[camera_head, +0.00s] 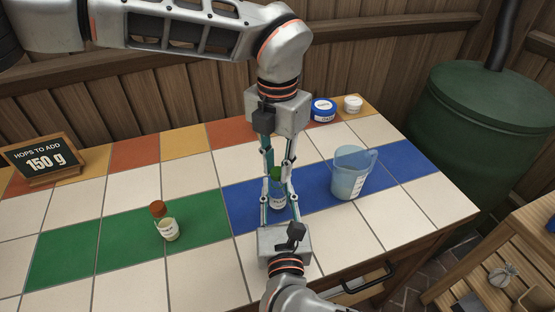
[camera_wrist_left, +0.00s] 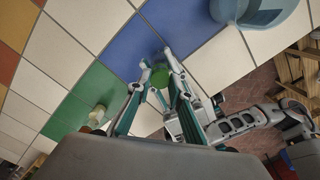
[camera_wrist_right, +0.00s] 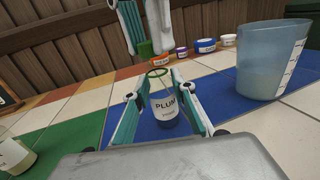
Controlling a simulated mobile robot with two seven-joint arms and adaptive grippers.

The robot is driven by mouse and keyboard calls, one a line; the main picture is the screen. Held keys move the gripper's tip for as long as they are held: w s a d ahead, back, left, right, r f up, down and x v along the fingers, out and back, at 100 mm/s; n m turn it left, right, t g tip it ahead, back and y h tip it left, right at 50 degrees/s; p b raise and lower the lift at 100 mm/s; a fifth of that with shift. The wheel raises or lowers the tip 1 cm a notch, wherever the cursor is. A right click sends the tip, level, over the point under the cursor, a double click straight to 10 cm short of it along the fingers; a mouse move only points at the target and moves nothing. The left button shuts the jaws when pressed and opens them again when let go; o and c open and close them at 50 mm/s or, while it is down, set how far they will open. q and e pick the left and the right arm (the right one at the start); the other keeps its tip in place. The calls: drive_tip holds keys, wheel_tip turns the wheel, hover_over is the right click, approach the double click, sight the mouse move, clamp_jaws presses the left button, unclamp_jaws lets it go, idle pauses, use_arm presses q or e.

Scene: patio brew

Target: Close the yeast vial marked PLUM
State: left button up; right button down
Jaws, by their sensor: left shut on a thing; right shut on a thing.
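The PLUM vial (camera_wrist_right: 166,108) is upright and clear, with a white label, on the blue tiles. My right gripper (camera_head: 279,201) is shut around its body from the front; its fingers flank the vial in the right wrist view (camera_wrist_right: 165,105). A green cap (camera_head: 275,173) is at the fingertips of my left gripper (camera_head: 278,164), which reaches down from above and is shut on it. The cap also shows in the left wrist view (camera_wrist_left: 160,76).
A blue-tinted measuring jug (camera_head: 349,174) stands close on the right. Small tubs (camera_head: 323,109) are at the back, and a sign (camera_head: 42,161) is at the left. White tiles between are clear.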

use_arm(q)
drive_tip(key=shift+f, duration=0.25)
drive_tip(key=shift+f, duration=0.55)
idle(0.5)
